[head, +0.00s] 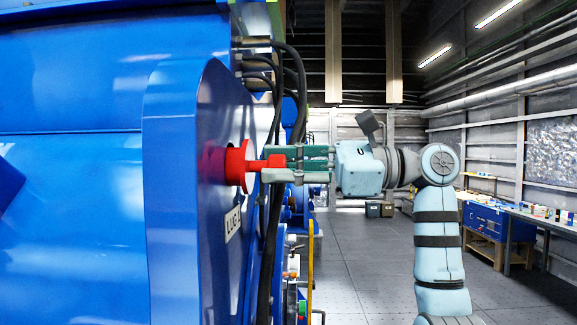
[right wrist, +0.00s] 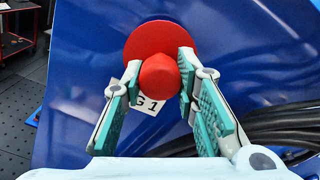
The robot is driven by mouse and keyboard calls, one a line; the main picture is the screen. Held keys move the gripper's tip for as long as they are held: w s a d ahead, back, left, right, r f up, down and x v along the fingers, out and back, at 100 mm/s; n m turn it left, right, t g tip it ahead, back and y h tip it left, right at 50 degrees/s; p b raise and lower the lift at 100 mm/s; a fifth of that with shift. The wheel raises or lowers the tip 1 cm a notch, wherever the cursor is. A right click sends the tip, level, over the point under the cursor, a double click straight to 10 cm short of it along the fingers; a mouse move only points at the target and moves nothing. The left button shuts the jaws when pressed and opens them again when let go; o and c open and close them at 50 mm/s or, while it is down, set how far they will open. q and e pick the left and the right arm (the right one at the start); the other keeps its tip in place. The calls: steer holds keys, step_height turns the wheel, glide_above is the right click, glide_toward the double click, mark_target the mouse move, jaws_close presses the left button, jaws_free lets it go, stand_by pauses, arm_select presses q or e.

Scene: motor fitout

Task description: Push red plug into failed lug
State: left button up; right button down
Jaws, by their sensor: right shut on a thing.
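The red plug (head: 236,166) has a round flange and a narrow grip stem. It is level and right up against the blue panel (head: 212,110). My right gripper (head: 272,164) comes from the right and is shut on the stem. In the right wrist view the plug (right wrist: 160,77) sits between the two fingertips (right wrist: 160,82), with its flange facing the panel. The lug opening is hidden behind the flange, so I cannot tell how deep the plug sits. A white label (head: 232,224) beginning "LUG" is below the plug; the wrist view shows "G 1". My left gripper is not in view.
Black hoses (head: 296,90) hang close behind the gripper along the panel's edge. Blue machinery with small fittings (head: 292,265) stands beyond and below. A workbench (head: 540,218) with small items is far right. The grey floor (head: 370,260) between is open.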

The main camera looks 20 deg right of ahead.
steer(key=shift+x, duration=1.05)
steer(key=c, duration=1.2)
jaws_free()
steer(key=shift+d, duration=0.15)
steer(key=v, duration=1.1)
steer(key=shift+s+d, duration=0.2)
steer(key=shift+s, duration=0.1)
